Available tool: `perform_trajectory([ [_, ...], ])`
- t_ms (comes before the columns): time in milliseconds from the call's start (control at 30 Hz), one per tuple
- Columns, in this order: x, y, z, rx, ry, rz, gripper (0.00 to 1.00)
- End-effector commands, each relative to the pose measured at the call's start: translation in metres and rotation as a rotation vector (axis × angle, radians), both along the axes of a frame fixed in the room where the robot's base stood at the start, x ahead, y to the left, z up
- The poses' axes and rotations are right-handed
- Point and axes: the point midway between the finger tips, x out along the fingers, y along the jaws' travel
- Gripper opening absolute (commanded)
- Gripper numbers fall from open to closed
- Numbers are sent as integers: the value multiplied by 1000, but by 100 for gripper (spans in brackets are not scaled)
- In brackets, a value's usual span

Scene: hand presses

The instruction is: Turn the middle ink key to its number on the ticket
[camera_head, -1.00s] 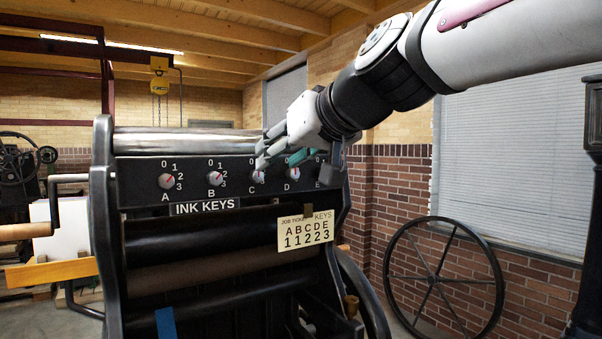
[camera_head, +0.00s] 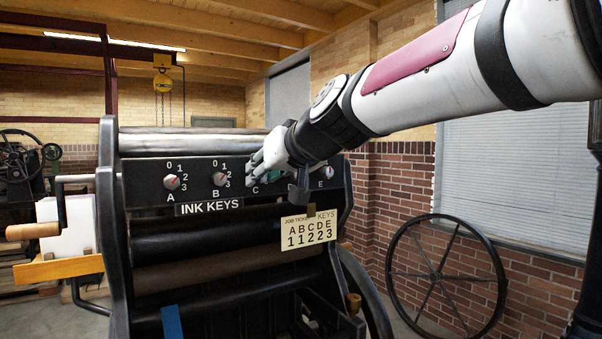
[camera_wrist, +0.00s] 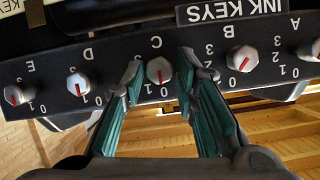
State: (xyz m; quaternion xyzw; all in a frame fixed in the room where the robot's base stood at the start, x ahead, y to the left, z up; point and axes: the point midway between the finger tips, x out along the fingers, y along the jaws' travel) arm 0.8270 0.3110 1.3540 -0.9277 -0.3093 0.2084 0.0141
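The middle ink key, C (camera_wrist: 159,70), is a pale knob with a red pointer in the wrist view, which shows the panel upside down. Its pointer points down in that picture, toward the 0 mark. My gripper (camera_wrist: 160,78) is open, with one teal-padded finger on each side of key C. Whether the pads touch the knob I cannot tell. In the head view my gripper (camera_head: 262,169) covers key C and key D. The job ticket (camera_head: 309,230) reads A 1, B 1, C 2, D 2, E 3.
Key B (camera_wrist: 242,58) and key D (camera_wrist: 78,83) flank the fingers closely. Key A (camera_head: 171,182) and key E (camera_head: 327,172) are farther out on the dark panel. A steel roller (camera_head: 190,142) lies above the panel. A crank handle (camera_head: 32,231) juts out at left.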

Motion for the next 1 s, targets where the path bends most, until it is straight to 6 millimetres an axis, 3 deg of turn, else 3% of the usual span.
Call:
perform_trajectory([
  [100, 0, 0, 0, 0, 0, 0, 0],
  [533, 2, -1, -2, 52, 37, 0, 0],
  [1000, 4, -4, -6, 354, 265, 0, 0],
])
